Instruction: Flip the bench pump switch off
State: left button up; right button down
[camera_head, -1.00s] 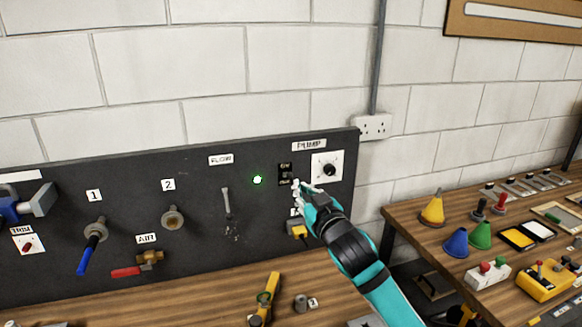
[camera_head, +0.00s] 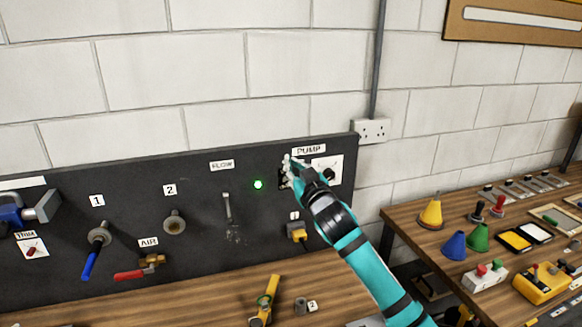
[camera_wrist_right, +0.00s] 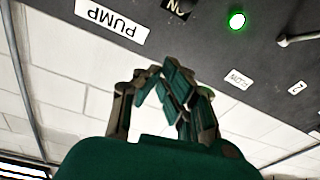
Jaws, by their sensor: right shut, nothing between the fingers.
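The black pump switch (camera_head: 283,184) is on the dark panel below the PUMP label (camera_head: 308,149). My right gripper (camera_head: 290,163) is shut and empty in front of the switch's upper part, hiding most of it, so I cannot tell its position or whether I touch it. In the right wrist view, which is upside down, the shut fingers (camera_wrist_right: 160,78) lie near the edge of the switch plate (camera_wrist_right: 178,9), which is cut off by the frame. A green lamp (camera_head: 258,184) glows left of the switch. My left gripper is out of view.
A dial on a white plate (camera_head: 333,163) is close to the right of my gripper. A yellow connector (camera_head: 297,232) sits below. The FLOW lever (camera_head: 227,205) is to the left. A second bench with coloured cones (camera_head: 430,213) stands at the right.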

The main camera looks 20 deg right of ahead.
jog(key=w, duration=0.1)
jog(key=w+p, duration=0.1)
jog(key=w, duration=0.2)
jog(key=shift+w+a+r, duration=0.25)
jog(key=shift+r, duration=0.15)
jog(key=f, duration=0.1)
jog(key=f+p, duration=0.2)
jog(key=shift+s+d+f, duration=0.25)
jog(key=shift+s+d, duration=0.05)
jog(key=shift+s, duration=0.1)
jog(key=shift+s+d+f, duration=0.15)
jog(key=shift+f, duration=0.2)
